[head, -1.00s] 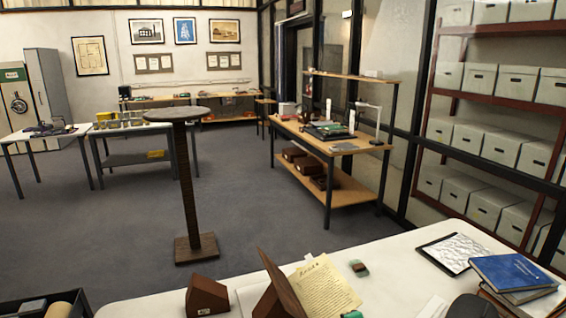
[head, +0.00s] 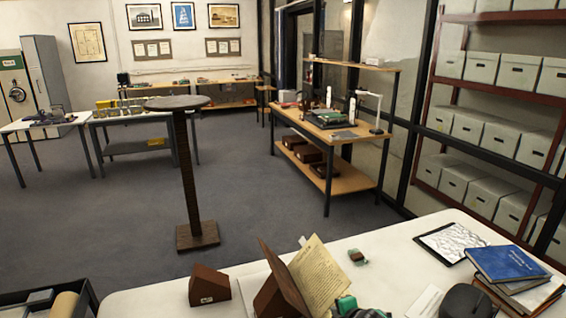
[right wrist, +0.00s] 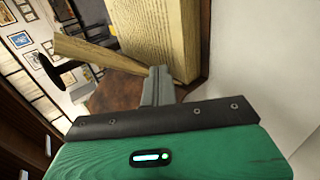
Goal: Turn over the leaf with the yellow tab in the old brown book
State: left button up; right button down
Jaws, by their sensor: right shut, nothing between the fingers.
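The old brown book stands open at the near edge of the white table, its brown cover (head: 284,277) tilted up on the left. A cream written page (head: 320,276) rises steeply beside the cover. My right gripper (head: 346,302) is at the page's lower right edge, partly cut off by the frame. In the right wrist view its grey fingers (right wrist: 158,86) are shut and empty, close against the thick page block (right wrist: 152,38). A strip of leaf (right wrist: 92,52) stands away from the block on the left. I cannot make out the yellow tab. My left gripper is not in view.
A brown wedge (head: 209,285) stands left of the book. A small green and brown item (head: 357,256) lies behind it. A framed sheet (head: 450,243), stacked blue books (head: 507,264) and a dark rounded object (head: 468,300) occupy the right. The table between is mostly clear.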

jog(key=shift+s+a+r+p, duration=0.2)
jog(key=shift+a+r+p, duration=0.35)
jog(key=shift+p, duration=0.2)
jog(key=shift+s+a+r+p, duration=0.25)
jog(key=shift+a+r+p, duration=0.15)
jog(key=shift+a+p, duration=0.25)
jog(key=shift+a, duration=0.1)
jog(key=shift+s+a+r+p, duration=0.25)
jog(key=shift+a+p, duration=0.15)
jog(key=shift+a, duration=0.3)
